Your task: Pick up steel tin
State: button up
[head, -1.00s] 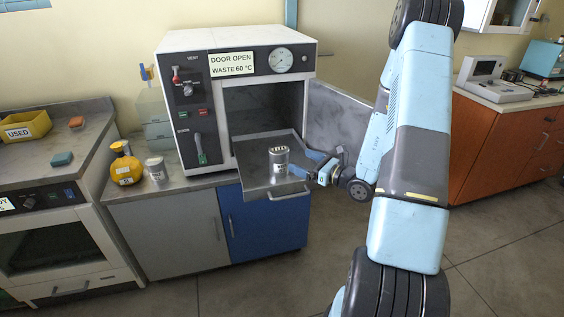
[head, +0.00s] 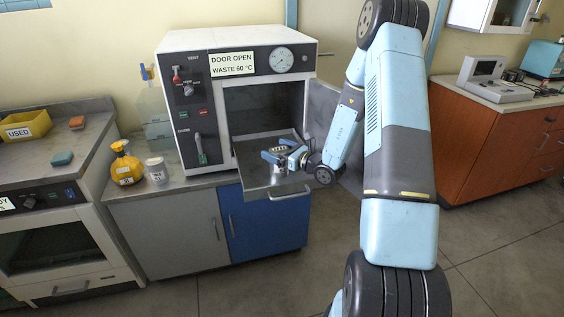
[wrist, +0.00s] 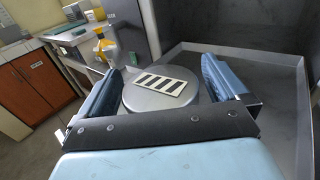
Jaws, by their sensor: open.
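The steel tin (wrist: 160,90) stands on the pulled-out tray (head: 254,181) of the incubator. Its round metal lid with a black-and-white striped label faces the wrist camera. My gripper (head: 279,155) is open at the tin in the head view, hiding much of it. In the wrist view my gripper (wrist: 165,85) has one blue finger on each side of the lid. The right finger is close to the tin's edge; I cannot tell whether either finger touches it.
The incubator (head: 238,68) stands open behind the tray, its door (head: 322,104) swung out to the right behind my arm. A yellow flask (head: 126,167) and a grey-white jar (head: 157,171) stand on the bench left of it. The tray has a raised rim.

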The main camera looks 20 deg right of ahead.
jog(key=shift+w+a, duration=0.4)
jog(key=shift+w, duration=0.1)
jog(key=c, duration=1.2)
jog(key=shift+r, duration=0.1)
notch_tip(320, 180, up, 9)
jog(key=shift+r, duration=0.2)
jog(key=shift+w+f+m+t+h, duration=0.3)
jog(key=shift+w+m+t+h, duration=0.1)
jog(key=shift+m, duration=0.1)
jog(key=shift+w+d+f+m+t+h, duration=0.2)
jog(key=shift+w+f+m+t+h, duration=0.15)
jog(key=shift+f+m+h, duration=0.35)
jog(key=shift+w+d+f+m+t+h, duration=0.15)
jog(key=shift+w+f+m+t+h, duration=0.25)
jog(key=shift+f+h, duration=0.5)
jog(key=shift+w+d+f+m+t+h, duration=0.2)
jog(key=shift+w+f+m+t+h, duration=0.15)
jog(key=shift+f+m+h, duration=0.4)
